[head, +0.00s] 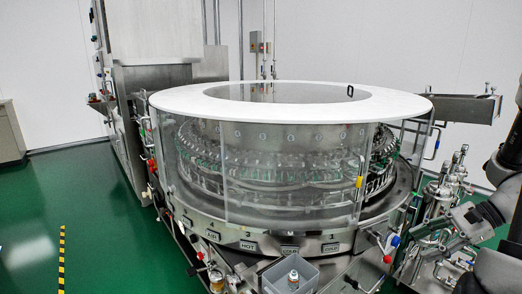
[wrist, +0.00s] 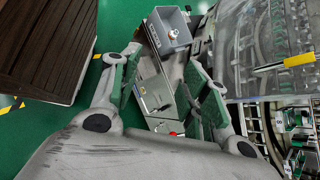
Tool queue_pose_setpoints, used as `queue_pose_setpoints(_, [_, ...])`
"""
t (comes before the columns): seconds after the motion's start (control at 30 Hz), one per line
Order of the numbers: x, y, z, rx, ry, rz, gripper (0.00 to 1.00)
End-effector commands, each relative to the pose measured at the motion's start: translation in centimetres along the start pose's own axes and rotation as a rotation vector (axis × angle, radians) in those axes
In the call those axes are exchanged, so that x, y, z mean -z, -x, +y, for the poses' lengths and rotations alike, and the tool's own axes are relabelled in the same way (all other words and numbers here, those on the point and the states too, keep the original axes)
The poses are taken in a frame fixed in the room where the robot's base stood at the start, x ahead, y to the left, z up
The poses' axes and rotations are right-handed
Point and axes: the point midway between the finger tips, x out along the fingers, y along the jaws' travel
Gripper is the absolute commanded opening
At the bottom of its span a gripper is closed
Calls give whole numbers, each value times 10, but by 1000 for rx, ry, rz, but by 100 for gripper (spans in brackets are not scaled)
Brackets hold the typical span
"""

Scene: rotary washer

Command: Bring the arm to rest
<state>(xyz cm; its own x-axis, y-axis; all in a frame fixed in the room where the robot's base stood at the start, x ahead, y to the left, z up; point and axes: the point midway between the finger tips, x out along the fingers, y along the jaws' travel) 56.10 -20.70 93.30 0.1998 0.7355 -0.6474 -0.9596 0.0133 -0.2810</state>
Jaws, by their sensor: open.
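My gripper (head: 436,246) shows at the lower right of the head view, beside the rotary washer (head: 265,100) with its white ring top and clear panels. In the wrist view my gripper (wrist: 163,62) is open, its two green-padded fingers spread apart. Nothing is held between them. Beyond the fingertips, apart from them, is a grey bin (wrist: 182,42) with a small white-topped vial (wrist: 172,36) in it. The bin (head: 310,274) and vial (head: 293,280) also show at the washer's front in the head view.
Steel pipework and cylinders (head: 440,195) stand close to my arm at the right. A yellow-handled panel (wrist: 270,50) and a dark slatted surface (wrist: 45,40) flank the wrist view. The green floor (head: 85,220) is open at the left.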

Motion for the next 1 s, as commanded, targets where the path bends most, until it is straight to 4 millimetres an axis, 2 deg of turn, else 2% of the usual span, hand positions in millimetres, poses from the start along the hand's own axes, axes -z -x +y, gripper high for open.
queue_pose_setpoints(0.03, [-15,7,10,-77,101,50,46])
queue_pose_setpoints(0.2, [-52,39,44,-351,474,230,46])
queue_pose_setpoints(0.3, [-70,59,53,-480,685,335,46])
queue_pose_setpoints(0.5, [-110,93,56,-650,1070,538,46])
queue_pose_setpoints(0.6, [-134,102,55,-675,1227,621,46])
queue_pose_setpoints(0.8, [-177,104,50,-608,1442,709,46])
queue_pose_setpoints(0.9, [-190,102,46,-582,1504,722,46])
queue_pose_setpoints(1.0, [-192,99,45,-584,1521,712,46])
